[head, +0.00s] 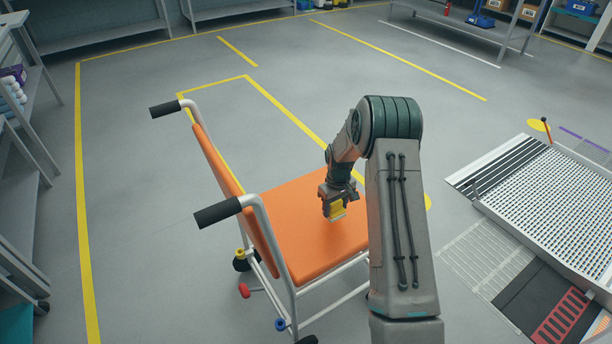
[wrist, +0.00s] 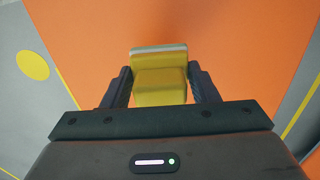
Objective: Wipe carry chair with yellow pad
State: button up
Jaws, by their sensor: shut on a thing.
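The carry chair (head: 290,232) stands on the floor at the centre of the head view, with an orange seat, an orange backrest, a white tube frame and black handles. My gripper (head: 335,211) is over the seat, pointing down. It is shut on the yellow pad (head: 338,209). In the wrist view the yellow pad (wrist: 160,84) sits between both fingers, with a pale band along its far edge. The orange seat (wrist: 225,40) fills the area beyond it. The pad is at or close above the seat surface; I cannot tell whether it touches.
A metal ramp (head: 560,195) with a textured surface lies at the right. Shelves (head: 18,110) stand along the left edge, and more shelving (head: 465,28) stands at the back. Yellow lines mark the grey floor. The floor behind the chair (head: 130,180) is clear.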

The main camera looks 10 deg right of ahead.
jog(key=shift+d+r+p, duration=0.25)
jog(key=shift+r+p, duration=0.15)
jog(key=shift+r, duration=0.55)
jog(key=shift+a+r+p, duration=0.1)
jog(key=shift+r+p, duration=0.75)
jog(key=shift+r, duration=0.85)
